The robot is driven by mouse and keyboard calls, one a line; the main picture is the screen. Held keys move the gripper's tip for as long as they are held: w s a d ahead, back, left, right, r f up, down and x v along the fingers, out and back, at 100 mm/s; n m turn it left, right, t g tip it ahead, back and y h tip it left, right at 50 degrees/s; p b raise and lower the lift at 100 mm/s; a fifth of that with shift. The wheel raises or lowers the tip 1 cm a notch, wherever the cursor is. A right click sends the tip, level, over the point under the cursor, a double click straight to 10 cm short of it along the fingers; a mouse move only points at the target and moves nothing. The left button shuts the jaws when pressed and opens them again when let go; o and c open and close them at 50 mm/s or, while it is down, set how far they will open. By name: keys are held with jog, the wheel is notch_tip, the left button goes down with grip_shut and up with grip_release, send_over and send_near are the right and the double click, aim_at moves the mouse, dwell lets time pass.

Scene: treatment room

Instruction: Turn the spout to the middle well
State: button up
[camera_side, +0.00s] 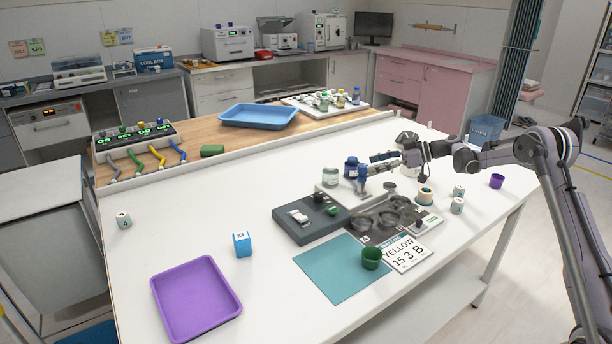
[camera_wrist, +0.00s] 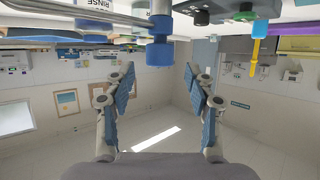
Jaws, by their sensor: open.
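The spout (camera_side: 363,180) is a small blue-capped fitting on a pale base, just left of my gripper (camera_side: 384,158). In the wrist view, which looks upside down, a blue cylinder (camera_wrist: 160,51) and a steel tube (camera_wrist: 70,12) show at the top. My gripper also shows there (camera_wrist: 159,78), with two blue-padded fingers apart and nothing between them. The blue cylinder is beyond the fingertips; I cannot tell whether they touch it. Round dark wells, the middle one (camera_side: 387,217) among them, lie on a grey panel in front of the spout. Which well the spout faces is unclear.
Bottles (camera_side: 351,167) stand close left of the gripper. A purple tray (camera_side: 230,307) is at the front left. The table's left part is mostly free.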

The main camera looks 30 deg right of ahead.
aim_at(365, 166)
jog(key=shift+x, duration=2.3)
grip_shut()
